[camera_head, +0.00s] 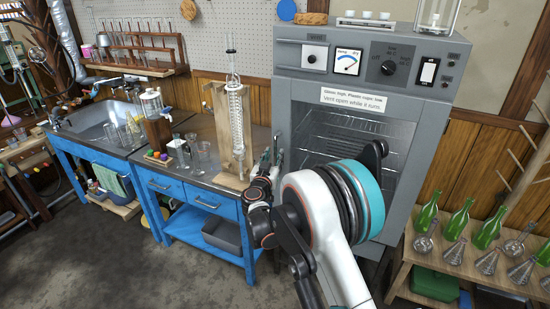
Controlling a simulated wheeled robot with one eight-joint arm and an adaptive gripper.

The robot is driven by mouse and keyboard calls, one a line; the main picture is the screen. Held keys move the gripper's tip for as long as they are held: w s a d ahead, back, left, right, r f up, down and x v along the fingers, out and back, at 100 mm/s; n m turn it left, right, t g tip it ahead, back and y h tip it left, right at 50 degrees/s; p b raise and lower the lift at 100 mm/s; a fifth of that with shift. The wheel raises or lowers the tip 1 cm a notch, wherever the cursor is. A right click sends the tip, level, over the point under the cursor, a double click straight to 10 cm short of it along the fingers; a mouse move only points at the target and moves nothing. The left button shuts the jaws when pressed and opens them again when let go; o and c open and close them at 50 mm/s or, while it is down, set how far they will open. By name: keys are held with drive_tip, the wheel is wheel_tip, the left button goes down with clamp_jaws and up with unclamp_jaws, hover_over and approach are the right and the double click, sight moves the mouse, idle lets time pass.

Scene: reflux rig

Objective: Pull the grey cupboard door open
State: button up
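The grey cupboard (452,60) is a tall oven-like cabinet with a control panel on top. Its door (385,130) has a large window, and wire racks show behind it. The door looks shut, though my arm covers its lower middle. My gripper (272,158) is at the left edge of the door, beside the cupboard's front left side. It is small and dark here, and I cannot tell whether its fingers are open or closed, or whether they touch a handle.
A blue bench (165,185) with a sink and glassware stands on the left. A tall glass condenser on a wooden stand (232,165) is close to my gripper. A low wooden shelf (400,275) with green bottles and flasks is at the right. The grey floor (120,265) at front left is clear.

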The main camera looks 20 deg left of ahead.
drive_tip(key=shift+w+a+b, duration=0.15)
drive_tip(key=shift+w+b, duration=0.15)
drive_tip(key=shift+w, duration=1.1)
drive_tip(key=shift+c, duration=0.2)
clamp_jaws()
drive_tip(key=shift+s, duration=0.15)
